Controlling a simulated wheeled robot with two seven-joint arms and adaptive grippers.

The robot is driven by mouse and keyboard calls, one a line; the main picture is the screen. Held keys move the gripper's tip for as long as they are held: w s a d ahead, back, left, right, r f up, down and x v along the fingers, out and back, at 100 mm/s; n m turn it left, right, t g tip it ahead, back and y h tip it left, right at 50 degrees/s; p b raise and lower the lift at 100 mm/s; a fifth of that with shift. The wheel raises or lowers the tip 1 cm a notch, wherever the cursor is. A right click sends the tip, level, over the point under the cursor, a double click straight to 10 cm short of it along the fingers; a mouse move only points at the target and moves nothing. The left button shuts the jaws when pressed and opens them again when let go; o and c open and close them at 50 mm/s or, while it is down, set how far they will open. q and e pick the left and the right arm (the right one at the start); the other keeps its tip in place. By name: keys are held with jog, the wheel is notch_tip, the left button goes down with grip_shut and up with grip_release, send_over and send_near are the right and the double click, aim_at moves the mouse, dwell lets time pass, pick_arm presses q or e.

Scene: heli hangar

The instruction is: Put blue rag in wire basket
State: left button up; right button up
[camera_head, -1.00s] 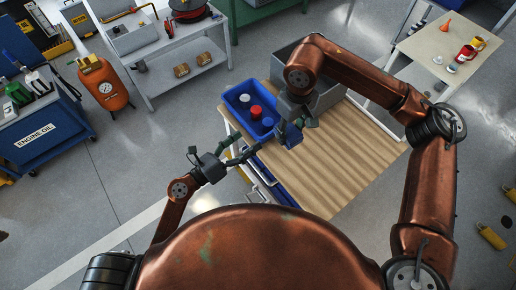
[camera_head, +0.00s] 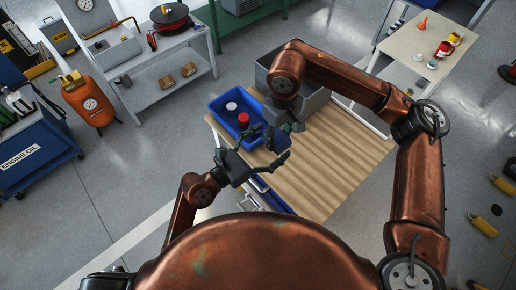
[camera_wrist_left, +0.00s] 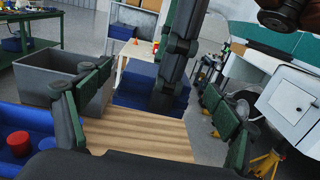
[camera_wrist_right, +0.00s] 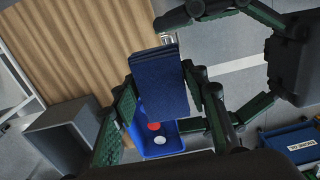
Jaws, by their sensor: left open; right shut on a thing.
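The blue rag (camera_wrist_right: 160,82) is held by my right gripper (camera_wrist_right: 165,108) and shows as a folded dark blue piece in the right wrist view. In the head view my right gripper (camera_head: 283,122) is over the left side of the wooden table, and the rag is mostly hidden there. My left gripper (camera_head: 258,158) is open and empty, close beside the right one, at the table's left edge. Its spread fingers show in the left wrist view (camera_wrist_left: 150,115). I cannot clearly make out a wire basket.
A blue bin (camera_head: 216,107) with red and white items sits at the table's far left. A grey bin (camera_head: 318,101) stands behind my right gripper. The wooden tabletop (camera_head: 335,160) is otherwise bare. A side table (camera_head: 425,50) holds cups.

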pick_arm(q)
jog(key=shift+x, duration=1.5)
jog(key=shift+c, duration=0.7)
jog(key=c, duration=0.9)
pick_arm(e)
jog(key=shift+a, duration=0.1)
pick_arm(q)
jog(key=shift+s, duration=0.1)
jog(key=shift+c, duration=0.9)
pick_arm(e)
jog(key=o, duration=1.3)
jog(key=shift+c, duration=0.2)
jog(key=shift+r, duration=0.1)
